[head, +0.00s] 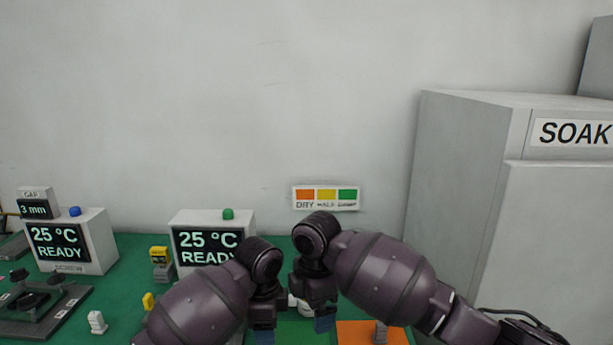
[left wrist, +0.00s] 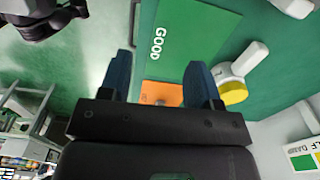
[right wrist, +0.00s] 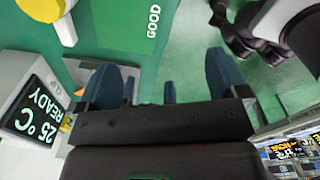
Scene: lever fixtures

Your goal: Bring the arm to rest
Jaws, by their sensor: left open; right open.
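My left gripper (head: 264,336) and my right gripper (head: 323,323) hang close side by side at the bottom middle of the head view, over the green table, pointing down. In the left wrist view the left gripper's blue fingers (left wrist: 160,75) are apart with nothing between them held. In the right wrist view the right gripper's blue fingers (right wrist: 163,75) are also apart and empty. The green mat marked GOOD (left wrist: 195,45) lies below, and it also shows in the right wrist view (right wrist: 135,35). An orange mat (head: 352,329) bears a small grey piece (head: 380,333).
A display box reading 25 °C READY (head: 207,219) stands behind my left arm. Another such box (head: 95,232) and a dark fixture (head: 40,310) are at the left. A grey cabinet marked SOAK (head: 460,180) stands at the right. A yellow-capped white part (left wrist: 235,90) is near the grippers.

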